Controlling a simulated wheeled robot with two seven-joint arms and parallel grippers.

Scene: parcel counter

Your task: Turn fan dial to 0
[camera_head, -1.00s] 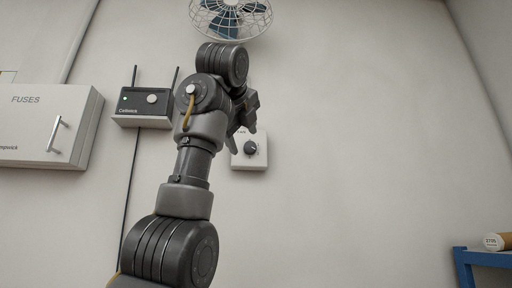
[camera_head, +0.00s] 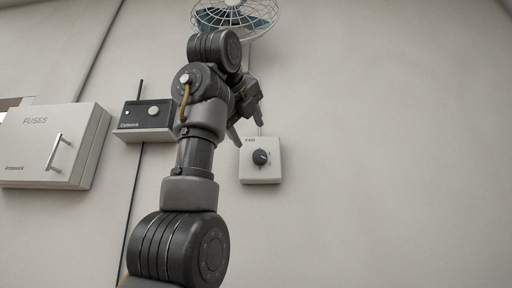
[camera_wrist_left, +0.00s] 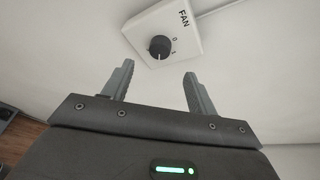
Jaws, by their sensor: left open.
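The fan dial is a small round black knob (camera_head: 260,157) on a white box marked FAN (camera_head: 259,176) on the wall. In the left wrist view the knob (camera_wrist_left: 160,47) sits on the box (camera_wrist_left: 140,26), with the marks 0 and 1 beside it. My left gripper (camera_wrist_left: 158,84) is open and empty, and its two fingers point toward the knob with a gap left between. In the head view my left gripper (camera_head: 246,128) is just up and left of the box, partly hidden by my arm. My right gripper is not in view.
A wall fan (camera_head: 236,14) hangs above the box, joined by a cable. A router (camera_head: 146,120) and a fuse cabinet (camera_head: 48,146) with a handle are on the wall at left. The wall right of the box is clear.

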